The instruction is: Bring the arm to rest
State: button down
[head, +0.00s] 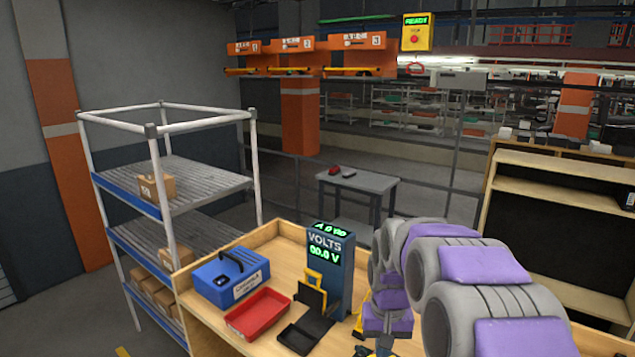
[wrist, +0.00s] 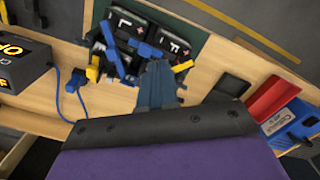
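My arm, grey with purple covers, reaches over the wooden bench (head: 205,315) at the right of the head view. My gripper (wrist: 158,66) shows in the wrist view as two grey-blue fingers close together, with nothing visible between them. In the head view the gripper is low in the picture and partly hidden. Beyond the fingertips in the wrist view lie black battery-like blocks (wrist: 178,42) on a dark green mat (wrist: 188,22), with blue and yellow parts (wrist: 92,72) around them. Whether the fingers touch any of these I cannot tell.
On the bench stand a blue case (head: 230,278), a red tray (head: 258,314), a black holder (head: 308,318) and a blue VOLTS meter (head: 330,268). A dark box (wrist: 22,65) with a blue cable lies left in the wrist view. A shelf rack (head: 165,128) stands left.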

jog(key=s+f+b, duration=0.1)
jog(key=s+b, duration=0.1)
jog(key=s, duration=1.5)
jog(key=s+f+g+b, duration=0.1)
jog(key=s+b, duration=0.1)
jog(key=s, duration=1.5)
jog(key=shift+d+f+n, duration=0.2)
jog(key=shift+f+n, duration=0.15)
jog(key=shift+n, duration=0.05)
jog(key=c, duration=1.8)
grip_release()
jog(key=shift+w, duration=0.1)
